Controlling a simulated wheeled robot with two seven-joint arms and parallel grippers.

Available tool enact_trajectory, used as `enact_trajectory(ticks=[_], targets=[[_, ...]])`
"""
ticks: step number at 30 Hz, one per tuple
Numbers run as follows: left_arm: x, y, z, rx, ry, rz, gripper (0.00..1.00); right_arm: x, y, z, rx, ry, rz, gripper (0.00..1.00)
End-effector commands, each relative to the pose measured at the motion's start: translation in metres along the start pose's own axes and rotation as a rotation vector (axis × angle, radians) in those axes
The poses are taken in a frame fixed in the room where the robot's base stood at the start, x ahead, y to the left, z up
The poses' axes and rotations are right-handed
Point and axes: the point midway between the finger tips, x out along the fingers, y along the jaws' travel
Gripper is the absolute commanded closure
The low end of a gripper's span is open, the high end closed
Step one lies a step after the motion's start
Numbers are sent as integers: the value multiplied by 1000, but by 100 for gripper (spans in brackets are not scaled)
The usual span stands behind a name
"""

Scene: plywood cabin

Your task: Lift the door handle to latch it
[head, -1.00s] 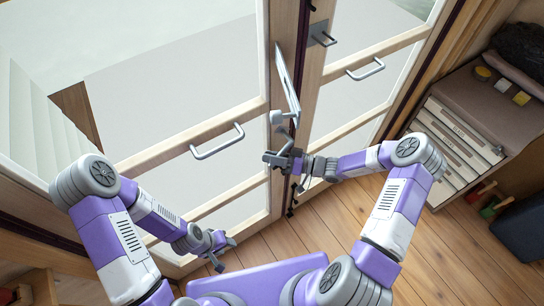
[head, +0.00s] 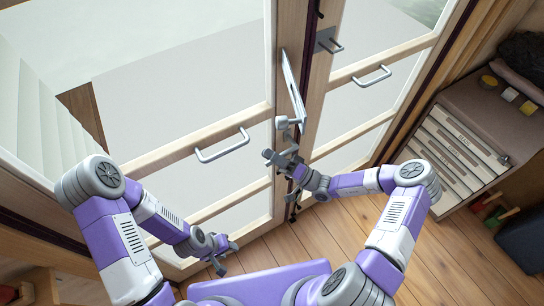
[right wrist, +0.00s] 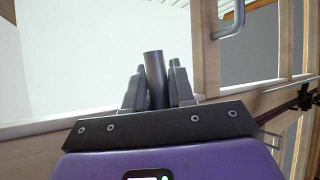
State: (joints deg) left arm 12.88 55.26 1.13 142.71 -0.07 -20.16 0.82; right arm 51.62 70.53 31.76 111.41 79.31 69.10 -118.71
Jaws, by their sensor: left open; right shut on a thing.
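The door handle shows in the head view as a grey lever fitting (head: 283,122) on the edge of the left glazed door, below a long slim plate (head: 292,85). My right gripper (head: 280,157) is at this fitting, tilted with its fingers up and to the left. In the right wrist view its two fingers (right wrist: 157,88) are shut on a dark round bar (right wrist: 154,68), which appears to be the handle's grip. The fingers hide part of it. My left gripper (head: 221,260) is open and empty, low in front of the left door, away from the handle.
The left door carries a bar pull (head: 222,147); the right door has another (head: 371,76). The gap between the doors runs just right of the handle. A shelf unit with drawers (head: 455,145) stands at the right. Wooden floor (head: 345,240) is clear in front.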

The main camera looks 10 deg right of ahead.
Motion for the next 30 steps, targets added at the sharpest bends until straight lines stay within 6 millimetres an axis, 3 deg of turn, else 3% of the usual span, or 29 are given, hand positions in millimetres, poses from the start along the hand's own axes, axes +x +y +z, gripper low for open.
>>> enact_trajectory(ticks=[24, 25, 28, 30], targets=[[-8, 3, 0, 0, 0, 0, 57, 5, -10, -5, 99, 76, -55, 100], [-8, 3, 0, 0, 0, 0, 57, 5, -10, -5, 99, 76, -55, 73], [-8, 3, 0, 0, 0, 0, 57, 5, -10, -5, 98, 75, -55, 58], [-8, 3, 0, 0, 0, 0, 57, 5, -10, -5, 97, 74, -54, 56]])
